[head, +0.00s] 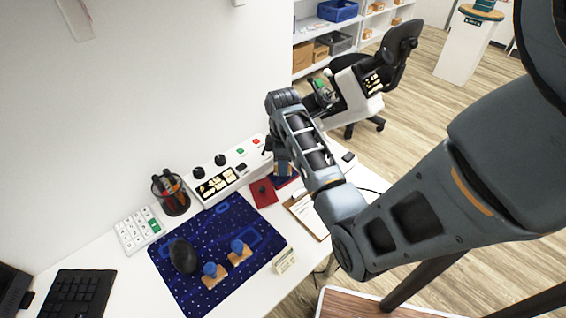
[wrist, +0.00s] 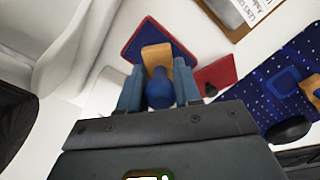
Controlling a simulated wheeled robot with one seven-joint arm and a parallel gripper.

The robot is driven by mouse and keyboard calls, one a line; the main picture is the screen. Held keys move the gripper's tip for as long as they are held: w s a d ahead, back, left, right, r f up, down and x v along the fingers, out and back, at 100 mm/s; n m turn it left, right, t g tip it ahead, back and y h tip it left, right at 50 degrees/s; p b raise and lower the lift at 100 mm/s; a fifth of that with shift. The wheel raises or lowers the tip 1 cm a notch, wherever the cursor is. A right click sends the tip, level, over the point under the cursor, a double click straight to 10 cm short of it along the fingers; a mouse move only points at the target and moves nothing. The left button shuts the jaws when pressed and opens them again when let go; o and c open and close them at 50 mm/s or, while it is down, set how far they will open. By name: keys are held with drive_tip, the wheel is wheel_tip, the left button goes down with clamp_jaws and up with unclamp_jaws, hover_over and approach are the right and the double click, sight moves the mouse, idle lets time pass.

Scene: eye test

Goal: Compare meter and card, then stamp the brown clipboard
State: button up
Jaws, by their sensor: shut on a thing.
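My gripper (wrist: 158,92) is shut on a stamp with a blue knob (wrist: 159,88) and a wooden base. The stamp is over a blue pad with a red rim (wrist: 133,52); I cannot tell whether they touch. In the head view my gripper (head: 283,168) is at the right end of a white console (head: 235,173), perhaps the meter; its readings are too small to read. The brown clipboard (head: 291,206) holds paper, partly behind my arm; it also shows in the wrist view (wrist: 238,36). A small cream card-like piece (head: 286,262) sits at the mat's front right corner.
A red pad (head: 263,194) lies left of the clipboard. A dark blue mat (head: 215,222) carries a black mouse (head: 184,256) and two blue-knobbed stamps (head: 238,252). A pen cup (head: 170,196), a white keypad (head: 138,231) and a keyboard (head: 77,293) stand left. An office chair (head: 398,62) is behind.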

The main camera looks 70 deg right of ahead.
drive_tip(key=shift+f, duration=0.6)
idle(1.9)
drive_tip(key=shift+r, duration=3.55)
